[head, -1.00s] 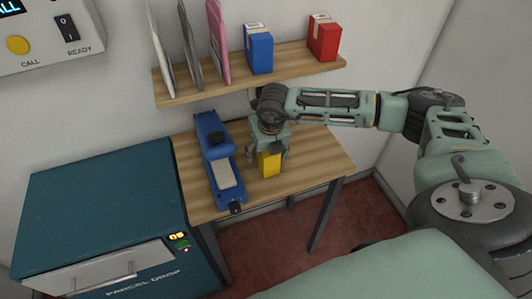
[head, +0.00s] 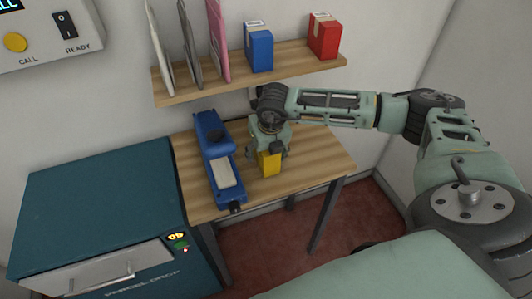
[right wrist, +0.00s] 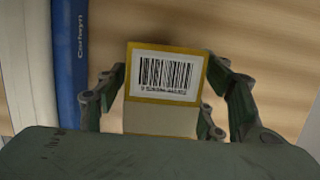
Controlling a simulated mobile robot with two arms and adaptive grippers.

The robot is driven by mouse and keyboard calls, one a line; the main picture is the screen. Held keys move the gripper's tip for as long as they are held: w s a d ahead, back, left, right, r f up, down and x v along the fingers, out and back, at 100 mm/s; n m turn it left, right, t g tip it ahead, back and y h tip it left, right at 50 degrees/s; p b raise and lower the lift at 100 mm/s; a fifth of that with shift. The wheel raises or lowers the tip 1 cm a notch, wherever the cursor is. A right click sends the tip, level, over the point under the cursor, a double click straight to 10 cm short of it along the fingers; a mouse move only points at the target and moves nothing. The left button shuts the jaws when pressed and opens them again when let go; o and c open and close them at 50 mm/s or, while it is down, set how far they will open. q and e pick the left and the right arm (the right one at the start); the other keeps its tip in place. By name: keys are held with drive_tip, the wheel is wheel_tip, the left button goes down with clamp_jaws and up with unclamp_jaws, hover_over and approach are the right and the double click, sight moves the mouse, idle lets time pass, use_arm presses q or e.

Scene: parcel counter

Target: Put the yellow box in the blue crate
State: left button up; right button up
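The yellow box (head: 269,163) stands on the wooden table (head: 315,172), right of a blue device. In the right wrist view the yellow box (right wrist: 165,75) shows a white barcode label. My right gripper (head: 268,152) points down over it. In the right wrist view the fingers of my right gripper (right wrist: 166,88) lie on either side of the box, very close to it. I cannot tell whether both fingers press on it. No blue crate is in view. My left gripper is not in view.
The blue device (head: 213,145) stands close left of the box. A shelf (head: 195,93) above holds folders (head: 217,40), a blue box (head: 259,50) and a red box (head: 325,40). A teal parcel-drop cabinet (head: 100,205) stands at left. The table's right part is clear.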

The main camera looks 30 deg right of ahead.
drive_tip(key=c, duration=1.5)
drive_tip(key=shift+r+p, duration=0.3)
drive_tip(key=shift+p, duration=0.15)
drive_tip(key=shift+c, duration=0.2)
